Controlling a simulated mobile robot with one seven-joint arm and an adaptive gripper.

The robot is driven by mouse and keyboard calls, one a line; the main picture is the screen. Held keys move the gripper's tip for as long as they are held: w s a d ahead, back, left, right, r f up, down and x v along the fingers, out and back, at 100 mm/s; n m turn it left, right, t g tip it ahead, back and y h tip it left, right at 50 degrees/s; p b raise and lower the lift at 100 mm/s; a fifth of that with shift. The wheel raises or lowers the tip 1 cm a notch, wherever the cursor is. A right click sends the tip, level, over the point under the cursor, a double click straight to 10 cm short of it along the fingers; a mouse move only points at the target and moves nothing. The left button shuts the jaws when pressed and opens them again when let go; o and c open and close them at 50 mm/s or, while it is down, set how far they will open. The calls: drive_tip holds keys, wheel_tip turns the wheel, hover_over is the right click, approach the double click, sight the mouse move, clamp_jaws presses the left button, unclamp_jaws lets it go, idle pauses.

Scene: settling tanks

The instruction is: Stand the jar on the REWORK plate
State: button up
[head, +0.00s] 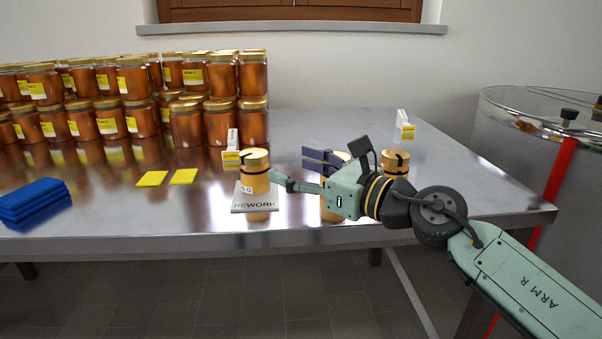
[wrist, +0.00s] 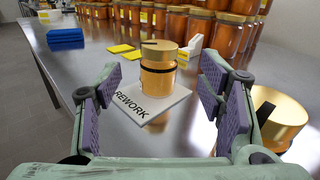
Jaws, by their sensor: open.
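A honey jar (head: 254,174) with a gold lid and a dark mark on the lid stands upright on the pale REWORK plate (head: 240,206). In the wrist view the jar (wrist: 158,72) stands toward the plate's back part, and the plate's lettering (wrist: 140,108) shows in front of it. My gripper (head: 291,167) is open, just right of the jar in the head view. In the wrist view its purple-padded fingers (wrist: 160,80) are spread to either side, with clear gaps to the jar. Nothing is held.
Another gold-lidded jar (head: 396,163) stands right of my gripper; one more is partly hidden behind it. In the wrist view a jar (wrist: 279,118) is close by the right finger. Stacked jars (head: 132,95), yellow cards (head: 152,179) and blue cloths (head: 36,200) lie left. A steel tank (head: 530,135) stands right.

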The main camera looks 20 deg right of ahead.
drive_tip(key=shift+s+d, duration=0.15)
drive_tip(key=shift+s, duration=0.2)
